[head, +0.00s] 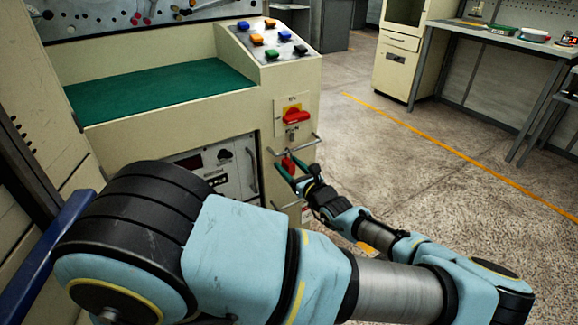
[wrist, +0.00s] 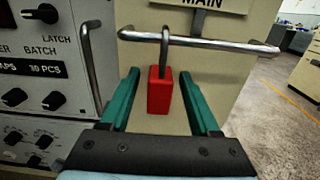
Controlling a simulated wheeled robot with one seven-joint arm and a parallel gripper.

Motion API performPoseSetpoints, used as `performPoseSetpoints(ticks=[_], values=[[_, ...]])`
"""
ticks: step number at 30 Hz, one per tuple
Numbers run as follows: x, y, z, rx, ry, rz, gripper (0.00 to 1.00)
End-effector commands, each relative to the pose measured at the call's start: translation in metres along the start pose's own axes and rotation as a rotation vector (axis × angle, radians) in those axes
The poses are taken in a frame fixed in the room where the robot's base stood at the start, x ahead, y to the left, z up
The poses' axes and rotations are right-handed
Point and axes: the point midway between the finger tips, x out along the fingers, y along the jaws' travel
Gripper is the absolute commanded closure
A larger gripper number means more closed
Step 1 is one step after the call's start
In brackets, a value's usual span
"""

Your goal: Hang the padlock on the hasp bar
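The red padlock (wrist: 160,93) hangs upright below the metal hasp bar (wrist: 225,43) in the wrist view. Its dark grey shackle (wrist: 165,58) crosses the bar and rises above it, so it appears looped over it; the far side is hidden. My gripper (wrist: 159,76) is open, with one green finger on each side of the padlock and a visible gap at both sides. In the head view, the padlock (head: 287,164) is small and partly hidden by my gripper (head: 287,173), which is at the bar (head: 293,147) on the cream machine front.
A red rotary switch (head: 295,117) sits above the bar. A vertical metal handle (wrist: 92,65) and a panel with black knobs (wrist: 40,100) are close on the left. Open floor (head: 400,170) lies to the right, with a workbench (head: 500,42) beyond.

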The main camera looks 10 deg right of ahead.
Motion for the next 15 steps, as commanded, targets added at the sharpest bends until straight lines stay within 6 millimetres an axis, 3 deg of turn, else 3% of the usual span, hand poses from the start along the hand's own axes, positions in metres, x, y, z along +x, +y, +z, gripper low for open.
performPoseSetpoints(ticks=[10,15], values=[[-0.004,-0.001,-0.001,-0.001,0.002,-0.001,0.33],[-0.027,-0.001,-0.002,-0.003,0.004,-0.003,0.33]])
